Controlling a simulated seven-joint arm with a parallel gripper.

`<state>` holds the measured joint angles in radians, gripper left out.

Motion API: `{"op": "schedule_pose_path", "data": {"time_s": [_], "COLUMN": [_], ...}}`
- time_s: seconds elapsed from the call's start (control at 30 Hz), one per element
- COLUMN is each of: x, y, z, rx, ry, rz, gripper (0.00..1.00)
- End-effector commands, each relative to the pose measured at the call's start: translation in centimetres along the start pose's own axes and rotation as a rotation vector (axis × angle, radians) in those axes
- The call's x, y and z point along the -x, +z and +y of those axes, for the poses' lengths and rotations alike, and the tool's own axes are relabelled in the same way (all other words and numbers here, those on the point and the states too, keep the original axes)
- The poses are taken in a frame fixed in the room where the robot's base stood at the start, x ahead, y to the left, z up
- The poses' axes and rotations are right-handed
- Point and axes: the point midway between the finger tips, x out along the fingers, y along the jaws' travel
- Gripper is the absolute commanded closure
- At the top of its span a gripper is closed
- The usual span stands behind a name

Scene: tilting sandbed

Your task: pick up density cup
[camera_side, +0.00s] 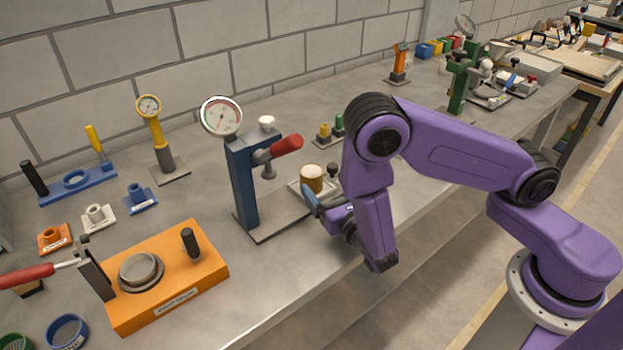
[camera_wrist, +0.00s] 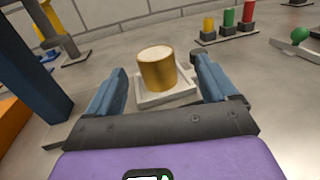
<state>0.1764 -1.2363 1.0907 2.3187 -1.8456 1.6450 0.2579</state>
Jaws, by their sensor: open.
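The density cup looks to be the gold cylinder with a pale top (camera_side: 312,176); it also shows in the wrist view (camera_wrist: 157,70). It stands upright on a small white tray (camera_wrist: 184,92). My gripper (camera_side: 318,197) is beside the cup in the side view. In the wrist view its two blue fingers (camera_wrist: 160,82) are spread wide, one on each side of the cup, with a gap to each finger. The gripper is open and holds nothing. The cup's lower part is partly hidden by the gripper in the side view.
A blue press with a dial gauge and red handle (camera_side: 243,180) stands close left of the cup. Small coloured cylinders on a base (camera_side: 329,132) stand behind it. An orange block fixture (camera_side: 168,275) is at front left. Bare bench shows along the front edge.

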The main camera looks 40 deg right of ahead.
Motion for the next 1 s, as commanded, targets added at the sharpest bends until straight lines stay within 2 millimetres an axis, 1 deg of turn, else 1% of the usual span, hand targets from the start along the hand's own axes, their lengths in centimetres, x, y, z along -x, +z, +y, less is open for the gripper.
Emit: {"op": "schedule_pose_path", "data": {"time_s": [0.03, 0.1, 0.27, 0.5, 0.6, 0.7, 0.9, 0.93, 0.97, 1.0], "x": [-0.6, -1.1, -1.9, -5.1, -6.1, -6.5, -6.5, -6.5, -6.5, -6.5], "y": [0.0, 0.0, 0.1, 0.4, 0.4, 0.4, 0.4, 0.4, 0.4, 0.4], "z": [-0.1, 0.0, 0.1, 0.6, 0.6, 0.6, 0.7, 0.7, 0.7, 0.7], "rx": [-0.002, -0.001, -0.001, -0.002, -0.001, 0.0, 0.001, 0.001, 0.001, 0.0], "ry": [-0.003, -0.002, -0.001, -0.004, -0.002, -0.001, 0.0, 0.0, 0.0, 0.0], "rz": [-0.001, -0.001, -0.001, -0.001, 0.0, -0.001, 0.0, 0.0, 0.0, 0.0], "gripper": [0.14, 0.14, 0.14, 0.14, 0.14, 0.14, 0.14, 0.18, 0.27, 0.4]}}
